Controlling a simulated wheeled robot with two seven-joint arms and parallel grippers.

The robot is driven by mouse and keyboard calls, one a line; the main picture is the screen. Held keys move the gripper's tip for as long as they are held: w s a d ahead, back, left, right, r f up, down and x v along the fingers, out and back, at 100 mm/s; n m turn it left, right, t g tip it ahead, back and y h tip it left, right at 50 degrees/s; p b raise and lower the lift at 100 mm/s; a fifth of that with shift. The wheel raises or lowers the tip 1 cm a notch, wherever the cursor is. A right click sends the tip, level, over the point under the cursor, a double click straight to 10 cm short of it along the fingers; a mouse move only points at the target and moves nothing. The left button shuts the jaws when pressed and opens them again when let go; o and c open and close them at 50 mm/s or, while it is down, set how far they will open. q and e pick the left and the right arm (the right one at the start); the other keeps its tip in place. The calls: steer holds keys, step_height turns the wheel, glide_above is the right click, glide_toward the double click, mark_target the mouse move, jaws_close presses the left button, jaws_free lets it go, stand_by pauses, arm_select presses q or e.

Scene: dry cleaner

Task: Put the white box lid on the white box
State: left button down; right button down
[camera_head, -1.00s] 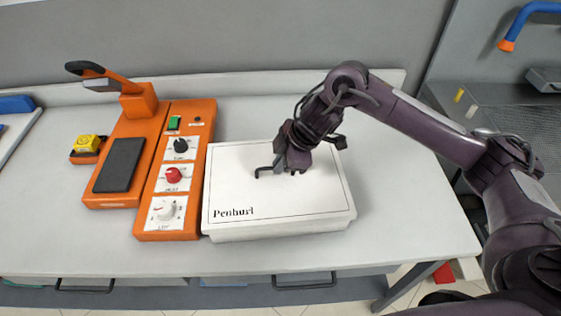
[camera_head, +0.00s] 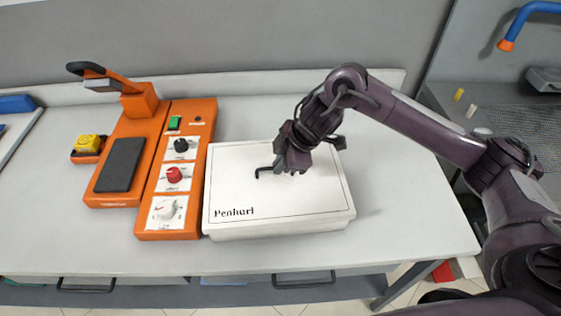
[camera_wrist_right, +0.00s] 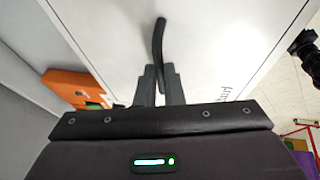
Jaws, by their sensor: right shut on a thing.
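The white box lid (camera_head: 240,185) has a thin dark border line, the word "Penhurl" and a dark handle (camera_head: 263,171) in its middle. It sits over the white box (camera_head: 285,228), whose front side shows below the lid; I cannot tell whether the lid is fully seated. My right gripper (camera_head: 281,170) is at the handle from above. In the right wrist view its fingers (camera_wrist_right: 161,85) are closed on the dark handle (camera_wrist_right: 159,45), with the lid surface (camera_wrist_right: 110,30) beyond. My left gripper is not in view.
An orange machine (camera_head: 177,185) with knobs stands close to the box's left side, beside an orange press (camera_head: 125,160) with a black pad. The grey-white table (camera_head: 410,215) is clear to the right. A wall stands behind.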

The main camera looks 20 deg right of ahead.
steer(key=shift+f+b, duration=0.3)
steer(key=shift+f, duration=0.75)
stand_by(0.6)
steer(key=c, duration=1.5)
jaws_free()
steer(key=v, duration=0.7)
steer(key=shift+s+d+r+b, duration=0.1)
steer(key=shift+s+r+b, duration=0.05)
steer(key=shift+r+b, duration=0.2)
